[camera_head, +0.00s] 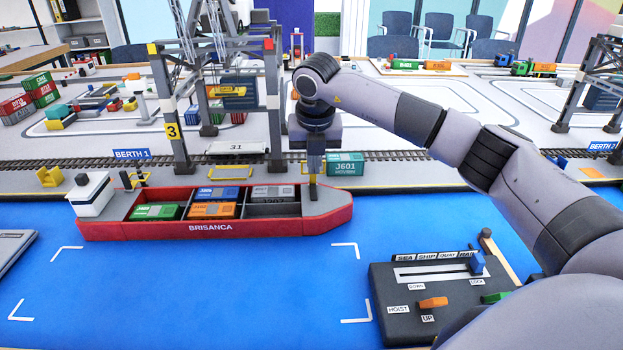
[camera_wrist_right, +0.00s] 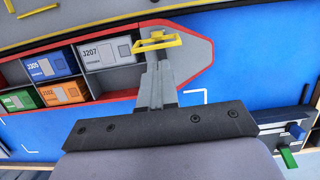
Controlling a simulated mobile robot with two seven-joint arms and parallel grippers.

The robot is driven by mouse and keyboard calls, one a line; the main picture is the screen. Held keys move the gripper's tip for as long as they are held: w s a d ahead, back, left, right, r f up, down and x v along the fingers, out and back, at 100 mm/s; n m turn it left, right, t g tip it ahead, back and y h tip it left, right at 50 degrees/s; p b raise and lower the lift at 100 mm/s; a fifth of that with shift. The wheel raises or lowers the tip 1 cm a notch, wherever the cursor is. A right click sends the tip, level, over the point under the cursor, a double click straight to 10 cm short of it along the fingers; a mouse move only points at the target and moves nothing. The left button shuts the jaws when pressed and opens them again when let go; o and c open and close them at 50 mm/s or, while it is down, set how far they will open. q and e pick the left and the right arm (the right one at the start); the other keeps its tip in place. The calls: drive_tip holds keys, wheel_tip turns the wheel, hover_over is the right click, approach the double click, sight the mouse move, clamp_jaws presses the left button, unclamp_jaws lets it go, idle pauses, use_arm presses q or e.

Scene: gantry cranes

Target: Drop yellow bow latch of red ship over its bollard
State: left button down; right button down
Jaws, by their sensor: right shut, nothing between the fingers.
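The red ship (camera_head: 215,229), marked BRISANCA, lies in the blue water along the quay, bow to the right. My right gripper (camera_head: 314,192) points down over its grey bow deck, fingers together. In the right wrist view its closed fingers (camera_wrist_right: 157,60) reach to the yellow bow latch (camera_wrist_right: 158,41), a small flat loop by the bow of the ship (camera_wrist_right: 207,48). The fingertips overlap the latch in that view; I cannot tell whether they touch it. Nothing is held. I cannot make out the bollard clearly. My left gripper is out of view.
Colored containers, such as the blue one (camera_wrist_right: 47,63), sit in the ship's hold. A crane (camera_head: 170,110) stands over the quay. A green container J601 (camera_head: 345,164) is behind the bow. A control box (camera_head: 400,312) with levers stands front right.

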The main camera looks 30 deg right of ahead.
sight(313, 182)
drive_tip(key=shift+w+d+f, duration=0.4)
drive_tip(key=shift+w, duration=0.25)
drive_tip(key=shift+w+d+f, duration=0.4)
drive_tip(key=shift+w+f, duration=0.05)
drive_tip(key=shift+w, duration=0.2)
drive_tip(key=shift+w+d+f, duration=0.4)
drive_tip(key=shift+w, duration=0.25)
